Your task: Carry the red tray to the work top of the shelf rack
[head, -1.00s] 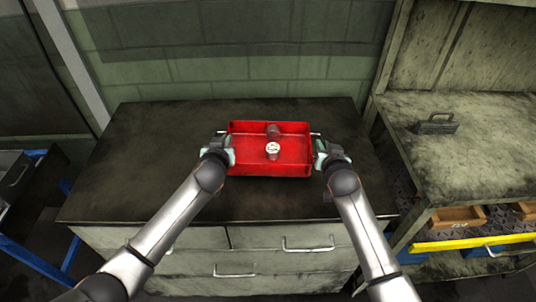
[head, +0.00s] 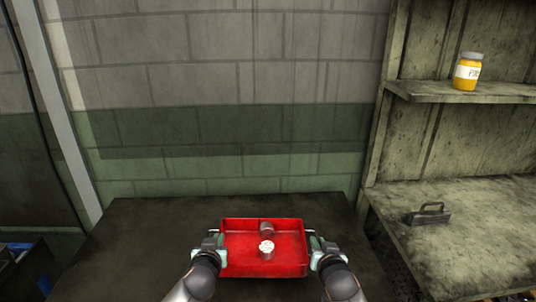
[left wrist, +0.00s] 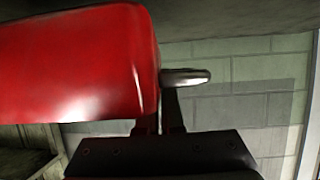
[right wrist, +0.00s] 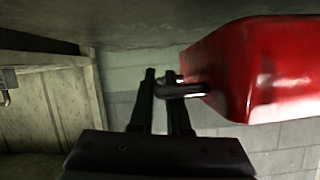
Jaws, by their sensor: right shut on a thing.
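The red tray (head: 237,268) is level between my two grippers, over the dark cabinet top; I cannot tell whether it touches it. It holds an upright metal piece with a pale top (head: 266,250) and a darker round piece (head: 266,229) behind it. My right gripper (head: 317,245) is shut on the tray's right handle, which shows in the right wrist view (right wrist: 187,91). My left gripper (head: 213,244) is at the left handle (left wrist: 188,77); the tray partly hides its fingers, so its grip is unclear. The shelf rack's work top (head: 480,245) is at the right.
A dark metal block with a handle (head: 429,214) stands on the work top's left part; space right of it is clear. A yellow jar (head: 467,73) stands on the shelf (head: 510,94) above. The cabinet top (head: 130,240) is bare left of the tray.

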